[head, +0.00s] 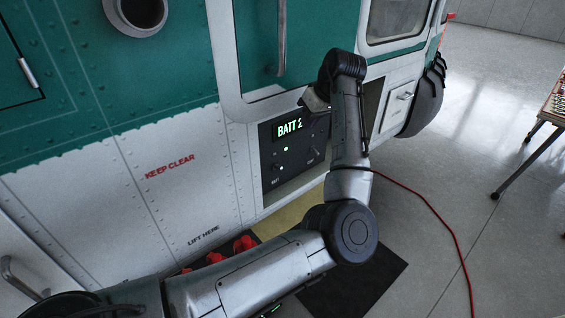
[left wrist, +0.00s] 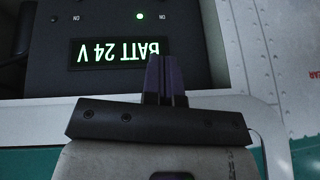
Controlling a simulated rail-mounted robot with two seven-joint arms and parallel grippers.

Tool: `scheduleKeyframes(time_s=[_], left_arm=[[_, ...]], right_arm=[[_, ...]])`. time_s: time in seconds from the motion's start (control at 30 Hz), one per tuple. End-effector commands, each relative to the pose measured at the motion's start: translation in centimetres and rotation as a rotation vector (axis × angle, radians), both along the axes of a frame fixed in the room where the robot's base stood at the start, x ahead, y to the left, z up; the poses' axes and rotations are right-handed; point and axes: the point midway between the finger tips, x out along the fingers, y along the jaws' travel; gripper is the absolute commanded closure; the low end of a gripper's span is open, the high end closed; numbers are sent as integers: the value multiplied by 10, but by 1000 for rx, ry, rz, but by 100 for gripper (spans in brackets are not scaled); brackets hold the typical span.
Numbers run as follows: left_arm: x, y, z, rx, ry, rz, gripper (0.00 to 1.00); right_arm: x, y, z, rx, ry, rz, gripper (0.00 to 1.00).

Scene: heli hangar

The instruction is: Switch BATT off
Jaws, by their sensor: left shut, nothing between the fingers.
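The dark control panel (head: 268,150) is set in the white lower side of the helicopter. Its green display (head: 289,128) reads "BATT 2" in the head view, with its right end hidden. In the left wrist view the display (left wrist: 118,53) appears upside down and reads "BATT 24 V". A green lamp (head: 285,149) is lit below the display and also shows in the left wrist view (left wrist: 140,16). The small BATT switch (head: 277,167) is at the panel's lower left; its position is unclear. My left gripper (left wrist: 166,78) is shut and empty by the display. My right gripper is out of view.
My left arm crosses in front of the panel's right side. A red cable (head: 430,208) runs onto the floor. Red objects (head: 243,244) lie low by the hull. A table (head: 550,108) stands far right; the floor between is open.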

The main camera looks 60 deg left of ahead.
Motion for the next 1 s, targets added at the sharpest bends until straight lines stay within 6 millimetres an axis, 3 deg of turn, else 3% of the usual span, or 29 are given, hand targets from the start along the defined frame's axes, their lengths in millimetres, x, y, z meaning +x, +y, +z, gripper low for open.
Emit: scheduleKeyframes(time_s=[0.2,0.57,0.77,1.0], left_arm=[[1,-2,11,-12,-3,10,100],[1,-1,10,-12,-3,11,100],[-3,6,-10,-14,-2,12,100],[-11,25,-53,-14,-2,12,100]], right_arm=[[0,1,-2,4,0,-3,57],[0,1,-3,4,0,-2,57],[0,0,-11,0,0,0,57],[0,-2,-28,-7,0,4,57]])
